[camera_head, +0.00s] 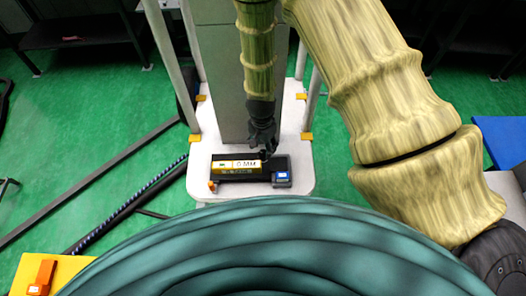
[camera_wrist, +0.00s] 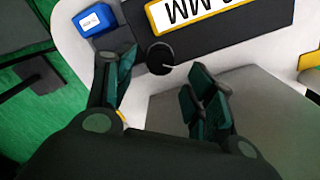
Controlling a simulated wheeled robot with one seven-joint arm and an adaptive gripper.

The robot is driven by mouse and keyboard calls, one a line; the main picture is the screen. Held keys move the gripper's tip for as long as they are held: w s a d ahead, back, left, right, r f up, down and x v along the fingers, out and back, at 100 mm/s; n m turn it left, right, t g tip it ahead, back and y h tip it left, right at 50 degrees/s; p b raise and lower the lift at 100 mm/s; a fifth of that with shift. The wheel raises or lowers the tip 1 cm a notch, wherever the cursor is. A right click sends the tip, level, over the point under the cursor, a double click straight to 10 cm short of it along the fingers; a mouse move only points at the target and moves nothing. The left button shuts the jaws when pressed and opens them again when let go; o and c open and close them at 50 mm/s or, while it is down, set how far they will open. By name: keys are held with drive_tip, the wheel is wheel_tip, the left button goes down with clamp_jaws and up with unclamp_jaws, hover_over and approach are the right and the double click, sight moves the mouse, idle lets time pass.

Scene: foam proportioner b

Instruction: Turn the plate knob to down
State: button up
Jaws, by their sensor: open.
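The plate knob (camera_wrist: 160,58) is a round black knob with a thin light line on it, seen in the wrist view at the edge of a dark panel (camera_wrist: 240,32). The panel carries a yellow-framed white plate (camera_wrist: 200,10) with black letters. In the head view the plate (camera_head: 237,165) sits on the dark unit (camera_head: 240,178), and my gripper hides most of the knob. My gripper (camera_wrist: 158,92) is open, with one finger on each side below the knob. It seems apart from the knob. In the head view my gripper (camera_head: 264,138) reaches down just behind the unit.
A blue box (camera_wrist: 97,20) with a white label sits beside the panel; it also shows in the head view (camera_head: 281,179). A small orange part (camera_head: 212,186) stands at the unit's left. A grey column (camera_head: 222,70) rises behind. Poles stand around the white base (camera_head: 205,150).

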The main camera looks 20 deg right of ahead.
sight(263, 153)
drive_tip(key=shift+f+p, duration=0.6)
drive_tip(key=shift+f, duration=2)
drive_tip(key=c, duration=1)
